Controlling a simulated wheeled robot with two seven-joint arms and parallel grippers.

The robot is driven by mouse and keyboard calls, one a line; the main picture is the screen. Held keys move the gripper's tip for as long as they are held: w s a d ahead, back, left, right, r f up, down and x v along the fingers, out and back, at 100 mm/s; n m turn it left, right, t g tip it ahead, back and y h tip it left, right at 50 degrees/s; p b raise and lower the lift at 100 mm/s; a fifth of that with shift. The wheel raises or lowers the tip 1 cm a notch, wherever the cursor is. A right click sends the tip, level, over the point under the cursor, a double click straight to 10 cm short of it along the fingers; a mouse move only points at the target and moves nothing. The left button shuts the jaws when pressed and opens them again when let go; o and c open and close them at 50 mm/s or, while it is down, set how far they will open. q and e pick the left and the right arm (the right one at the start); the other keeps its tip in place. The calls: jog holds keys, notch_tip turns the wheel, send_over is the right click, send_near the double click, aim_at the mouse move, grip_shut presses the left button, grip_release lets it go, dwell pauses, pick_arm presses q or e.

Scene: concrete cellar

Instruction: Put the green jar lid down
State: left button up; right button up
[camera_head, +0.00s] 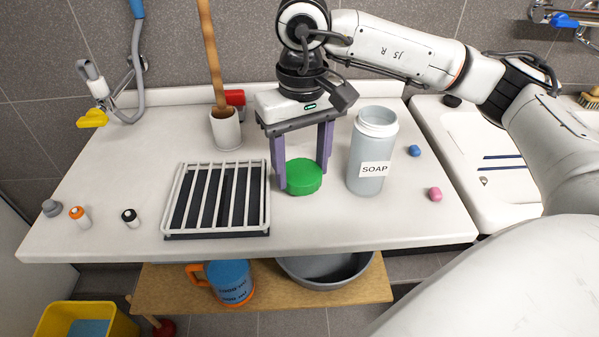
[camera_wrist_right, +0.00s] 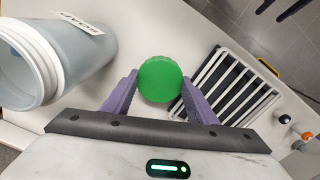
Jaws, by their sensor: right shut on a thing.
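The green jar lid (camera_head: 304,177) is a round disc between the purple fingers of my right gripper (camera_head: 303,178). In the right wrist view the lid (camera_wrist_right: 160,79) sits between the two fingertips (camera_wrist_right: 158,88), with a finger on each side. My right gripper is shut on it, low over the white counter (camera_head: 330,228). I cannot tell whether the lid touches the counter. The grey SOAP jar (camera_head: 368,148) stands upright and open just right of the lid. It also shows in the right wrist view (camera_wrist_right: 75,50). My left gripper is not in view.
A barred rack (camera_head: 265,218) lies close left of the lid. A cup (camera_head: 225,130) with a wooden stick stands behind. Blue (camera_head: 415,151) and pink (camera_head: 434,194) lumps lie right of the jar. The counter in front of the lid is clear up to its edge.

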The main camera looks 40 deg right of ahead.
aim_at(301, 171)
jog(key=shift+f, duration=1.55)
jog(key=o, duration=1)
jog(key=shift+r, duration=0.1)
jog(key=shift+r, duration=0.1)
notch_tip(301, 171, up, 12)
